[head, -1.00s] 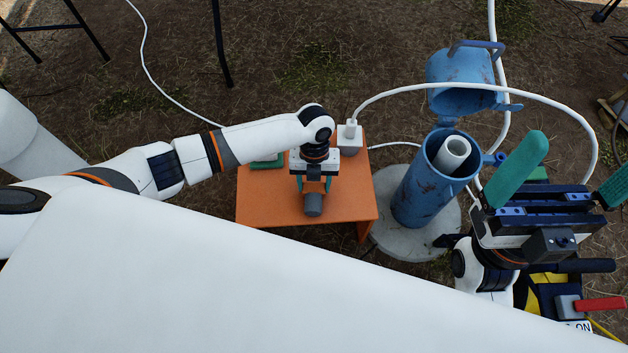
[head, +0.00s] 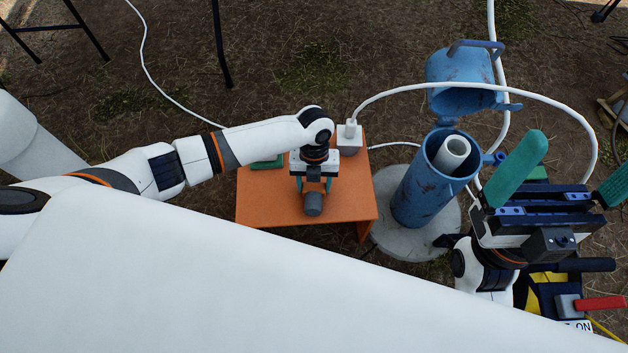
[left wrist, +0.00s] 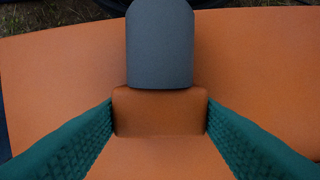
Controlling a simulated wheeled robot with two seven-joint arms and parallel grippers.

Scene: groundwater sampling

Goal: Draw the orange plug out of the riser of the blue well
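The blue well (head: 420,190) stands on a round concrete pad with its lid swung back. The white riser (head: 453,148) shows inside it, and its mouth looks open, with no plug visible in it. My left gripper (head: 313,186) points down over an orange table, away from the well. Its green fingers close on the sides of an orange body, the orange plug (left wrist: 160,112), which has a grey rounded end (left wrist: 160,45). That grey end also shows in the head view. I cannot tell whether the plug touches the table. My right gripper (head: 560,175) is wide open and empty, right of the well.
The orange table (head: 265,205) carries a green item (head: 267,162) and a white-grey box (head: 349,138) at its back. The hinged blue lid (head: 460,78) stands behind the well.

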